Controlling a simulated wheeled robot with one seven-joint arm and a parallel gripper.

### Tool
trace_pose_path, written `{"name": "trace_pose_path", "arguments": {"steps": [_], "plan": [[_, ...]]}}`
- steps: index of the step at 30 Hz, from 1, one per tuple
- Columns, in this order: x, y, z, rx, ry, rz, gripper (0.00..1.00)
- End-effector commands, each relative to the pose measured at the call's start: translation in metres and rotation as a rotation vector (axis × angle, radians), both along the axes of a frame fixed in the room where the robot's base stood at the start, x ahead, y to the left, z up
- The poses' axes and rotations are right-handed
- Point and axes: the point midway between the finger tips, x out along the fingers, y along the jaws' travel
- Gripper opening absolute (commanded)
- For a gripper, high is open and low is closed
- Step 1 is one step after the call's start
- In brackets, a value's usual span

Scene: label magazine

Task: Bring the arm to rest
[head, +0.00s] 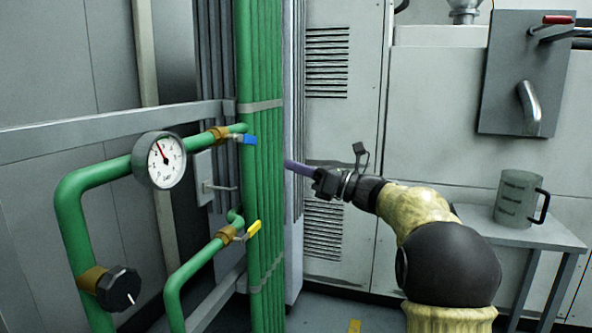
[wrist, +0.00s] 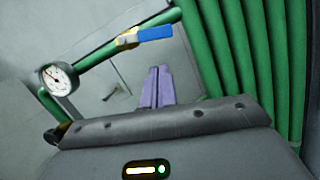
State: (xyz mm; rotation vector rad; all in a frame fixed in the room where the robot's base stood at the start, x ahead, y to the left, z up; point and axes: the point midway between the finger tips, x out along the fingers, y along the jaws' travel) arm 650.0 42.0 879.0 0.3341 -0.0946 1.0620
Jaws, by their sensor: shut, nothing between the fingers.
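My gripper (head: 299,168) is in the middle of the head view, at the end of my arm, which reaches in from the lower right. Its purple fingers point left toward the vertical green pipes (head: 262,190). In the wrist view the two fingers (wrist: 157,88) lie side by side, shut and empty. The pipes stand to the right of the fingers there. I cannot tell exactly how far the fingertips are from the pipes.
A pressure gauge (head: 160,160), a blue valve handle (head: 246,139) and a yellow valve handle (head: 254,229) are on green piping at left. A grey rail (head: 110,127) crosses there. A jug (head: 518,198) stands on a small table (head: 540,238) at right, below a wall panel (head: 522,75).

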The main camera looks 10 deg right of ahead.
Motion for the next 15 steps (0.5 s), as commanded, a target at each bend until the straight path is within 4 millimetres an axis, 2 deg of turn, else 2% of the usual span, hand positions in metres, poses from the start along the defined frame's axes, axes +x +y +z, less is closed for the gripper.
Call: {"name": "trace_pose_path", "arguments": {"steps": [5, 8, 11, 15], "plan": [[0.002, 0.000, 0.004, 0.027, 0.035, -0.018, 0.00], [0.009, -0.003, 0.012, 0.108, 0.137, -0.072, 0.00], [0.020, -0.010, 0.017, 0.258, 0.320, -0.164, 0.00], [0.028, -0.027, 0.008, 0.541, 0.644, -0.324, 0.00]]}}
